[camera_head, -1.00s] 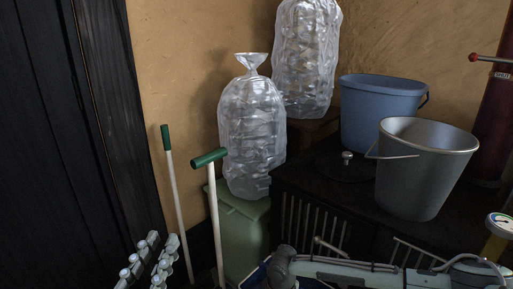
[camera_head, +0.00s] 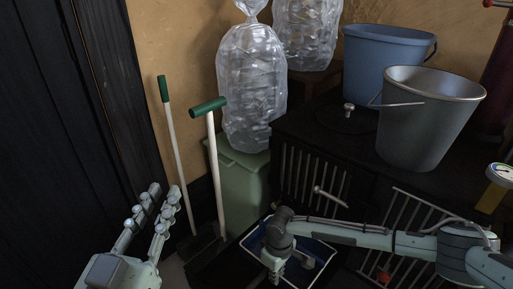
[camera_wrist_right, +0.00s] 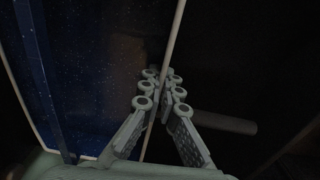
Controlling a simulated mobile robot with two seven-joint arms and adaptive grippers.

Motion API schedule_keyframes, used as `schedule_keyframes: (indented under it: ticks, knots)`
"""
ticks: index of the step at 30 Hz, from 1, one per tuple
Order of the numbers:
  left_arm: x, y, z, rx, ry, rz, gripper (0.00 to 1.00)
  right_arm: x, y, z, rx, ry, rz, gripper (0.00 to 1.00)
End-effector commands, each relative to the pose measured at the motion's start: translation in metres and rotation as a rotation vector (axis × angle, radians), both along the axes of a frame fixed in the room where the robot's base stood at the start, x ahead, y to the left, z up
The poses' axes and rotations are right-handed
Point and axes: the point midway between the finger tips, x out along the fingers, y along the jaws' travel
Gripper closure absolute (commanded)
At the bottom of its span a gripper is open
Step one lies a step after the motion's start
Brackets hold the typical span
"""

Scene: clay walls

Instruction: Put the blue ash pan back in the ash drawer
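The blue ash pan (camera_head: 325,262), with a pale rim, is low in the head view, partly covered by my right arm. My right gripper (camera_head: 275,272) is at its left side. In the right wrist view the pan's dark blue speckled inside (camera_wrist_right: 85,70) is at left, and its rim runs between the nearly closed fingers (camera_wrist_right: 160,74), which appear shut on it. A dark surface (camera_head: 222,262) lies left of the pan; I cannot tell whether it is the ash drawer. My left gripper (camera_head: 163,190) points up at lower left, fingers apart and empty.
The black stove (camera_head: 300,135) with barred front carries a grey metal bucket (camera_head: 425,120) and a blue tub (camera_head: 380,60). Two green-handled tools (camera_head: 213,150) and a green bin (camera_head: 240,185) stand left of it. A red thing (camera_head: 383,276) is behind the lower-right bars.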

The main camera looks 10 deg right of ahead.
Motion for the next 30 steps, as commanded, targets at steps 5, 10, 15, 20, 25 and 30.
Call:
schedule_keyframes:
  ticks: [5, 10, 15, 20, 25, 30]
  knots:
    - [0.0, 0.0, -0.004, 0.0, 0.0, 0.0, 0.81, 0.001, 0.001, -0.008, 0.002, -0.002, 0.0, 1.0]
    - [0.0, 0.0, -0.004, 0.0, 0.0, 0.0, 0.81, 0.001, 0.001, -0.008, 0.001, -0.003, 0.0, 1.0]
    - [0.0, 0.0, 0.0, 0.0, 0.0, 0.0, 0.81, 0.001, 0.001, -0.006, 0.001, -0.003, 0.0, 1.0]
    - [0.0, 0.0, 0.006, 0.0, 0.0, 0.0, 0.81, 0.001, 0.001, -0.006, 0.0, -0.002, -0.001, 1.0]
    - [0.0, 0.0, 0.005, 0.0, 0.0, 0.0, 0.81, 0.002, 0.0, -0.008, 0.001, -0.003, 0.0, 1.0]
    - [0.0, 0.0, 0.004, 0.0, 0.0, 0.0, 0.81, 0.001, 0.0, -0.008, 0.0, -0.002, 0.0, 0.79]
